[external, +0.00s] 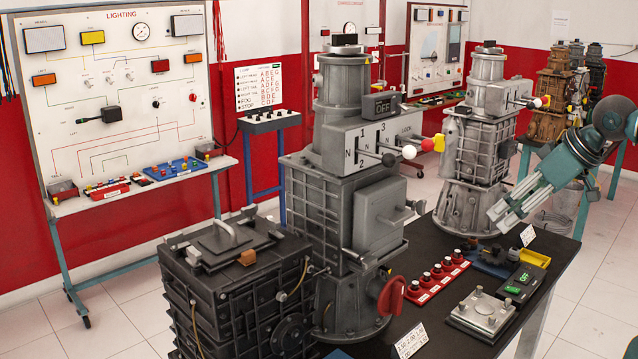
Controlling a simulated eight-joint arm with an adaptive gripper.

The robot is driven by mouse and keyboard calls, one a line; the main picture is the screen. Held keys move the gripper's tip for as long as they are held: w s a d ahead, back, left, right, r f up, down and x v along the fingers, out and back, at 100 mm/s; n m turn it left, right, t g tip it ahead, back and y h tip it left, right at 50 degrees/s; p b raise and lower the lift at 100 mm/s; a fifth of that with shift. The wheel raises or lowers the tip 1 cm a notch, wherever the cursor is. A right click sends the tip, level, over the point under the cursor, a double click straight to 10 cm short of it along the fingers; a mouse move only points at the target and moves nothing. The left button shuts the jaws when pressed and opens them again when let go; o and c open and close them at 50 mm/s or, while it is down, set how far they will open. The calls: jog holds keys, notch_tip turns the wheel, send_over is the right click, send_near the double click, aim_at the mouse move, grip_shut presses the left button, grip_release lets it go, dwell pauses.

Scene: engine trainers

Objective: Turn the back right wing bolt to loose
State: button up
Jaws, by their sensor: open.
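A small grey metal plate (484,313) lies on the black table at the front right, with several short upright bolts at its corners. The bolts are too small to make out wing shapes or whether they are tight or loose. The bolt at its right corner (508,305) and the one at its far corner (478,291) both show. My gripper (507,213) is open and empty. It comes in from the right, points down and left, and is above the table, well above and behind the plate.
A red strip with several knobs (437,279) lies left of the plate. A box with green switches (521,283) and a yellow tray (533,258) lie behind it. Tall grey engine units (360,215) and (474,160) stand left and behind. A paper sign (411,341) stands at the front.

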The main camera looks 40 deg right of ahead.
notch_tip(320, 180, up, 15)
jog(key=w+a+r+g+p, duration=0.1)
jog(key=w+a+r+p, duration=0.15)
jog(key=w+r, duration=0.5)
jog(key=w+a+r+g+p, duration=0.1)
jog(key=w+a, duration=0.3)
jog(key=w, duration=0.5)
jog(key=w+a+g+p, duration=0.1)
jog(key=w+a+p, duration=0.1)
jog(key=w+a, duration=0.3)
jog(key=w+a+r+g+p, duration=0.1)
jog(key=w+a, duration=0.4)
jog(key=w, duration=0.8)
jog(key=shift+w+a+r+g+y, duration=0.1)
jog(key=shift+w+r+g+y, duration=0.2)
jog(key=w+a+f+g+p, duration=0.1)
jog(key=w+a+f+p, duration=0.1)
jog(key=w+a+f, duration=0.45)
jog(key=w+a+f+g+p, duration=0.2)
jog(key=w+a+f, duration=0.2)
jog(key=w+a, duration=0.55)
jog(key=f, duration=1)
jog(key=shift+d+f, duration=0.2)
jog(key=shift+f, duration=0.4)
